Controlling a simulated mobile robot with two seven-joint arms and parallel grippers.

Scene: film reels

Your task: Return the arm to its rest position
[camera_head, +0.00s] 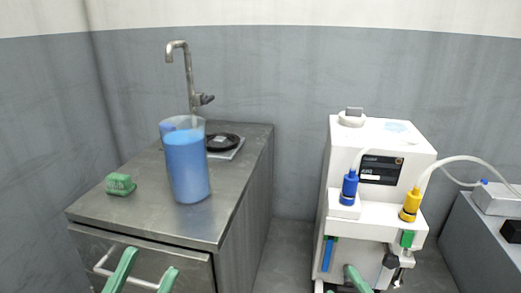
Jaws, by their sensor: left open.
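My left gripper (150,264) shows at the bottom left, with two green fingers spread apart and nothing between them. It is in front of the metal cabinet's drawer, below the counter edge. The rest of the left arm is out of the picture. A green fingertip, which looks like part of my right gripper (355,279), shows at the bottom edge in front of the white machine. Most of it is cut off, so its opening cannot be seen.
A metal cabinet (140,212) carries a jug of blue liquid (187,168), a green sponge (120,184), a black reel (221,141) and a tap (188,75). A white machine (345,128) with blue and yellow caps stands right. Floor shows between them.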

